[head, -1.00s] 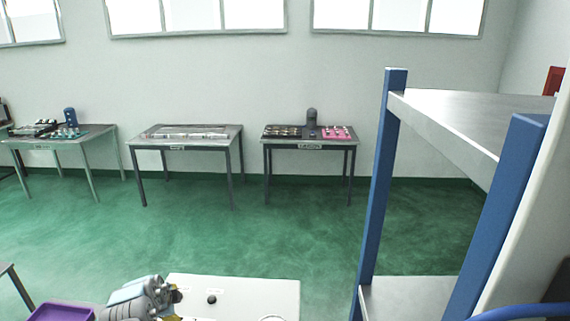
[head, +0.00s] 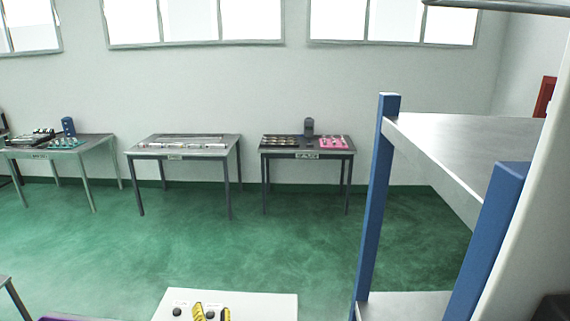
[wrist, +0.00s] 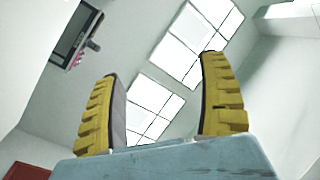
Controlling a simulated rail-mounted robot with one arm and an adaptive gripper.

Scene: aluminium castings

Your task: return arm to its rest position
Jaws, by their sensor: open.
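The rest of the arm there is out of frame. In the wrist view my gripper (wrist: 160,67) has its two yellow ribbed fingers wide apart, with nothing between them. It is open and empty, and it faces bright window-like panels (wrist: 185,60).
A shelf with blue posts (head: 375,200) and grey boards stands close at the right. Three tables, the middle one (head: 180,152) among them, stand along the far wall with parts on them. Green floor (head: 250,245) between is clear. A purple bin edge (head: 75,318) shows bottom left.

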